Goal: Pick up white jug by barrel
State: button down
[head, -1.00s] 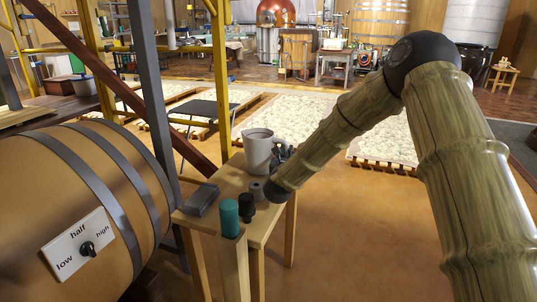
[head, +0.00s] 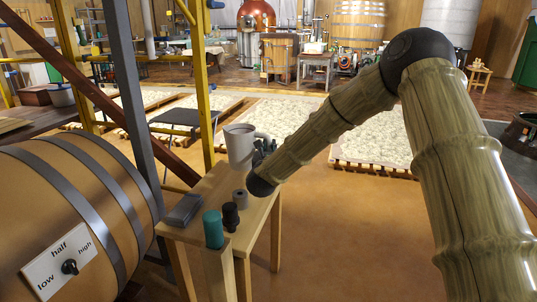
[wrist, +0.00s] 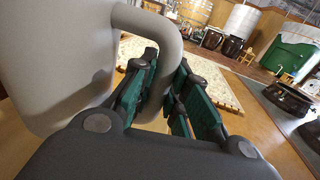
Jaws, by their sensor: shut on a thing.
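The white jug (head: 239,147) is upright at the far end of the small wooden table (head: 208,188) in the head view. It appears raised a little above the tabletop. Its pale body (wrist: 55,60) fills the left of the wrist view, and its curved handle (wrist: 168,40) runs down between the green-padded fingers. My gripper (wrist: 165,92) is shut on that handle, to the right of the jug's body. In the head view my gripper (head: 262,146) is partly hidden by my own wrist.
A grey ring-like piece (head: 240,198), a black cylinder (head: 231,217), a teal cylinder (head: 213,229) and a grey block (head: 184,210) stand on the table. A large barrel (head: 85,215) and yellow posts (head: 205,90) are at left. Open floor (head: 340,235) lies right.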

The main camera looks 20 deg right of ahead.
aim_at(268, 136)
jog(key=shift+r+p, duration=0.6)
jog(key=shift+r, duration=1.95)
jog(key=shift+a, duration=0.1)
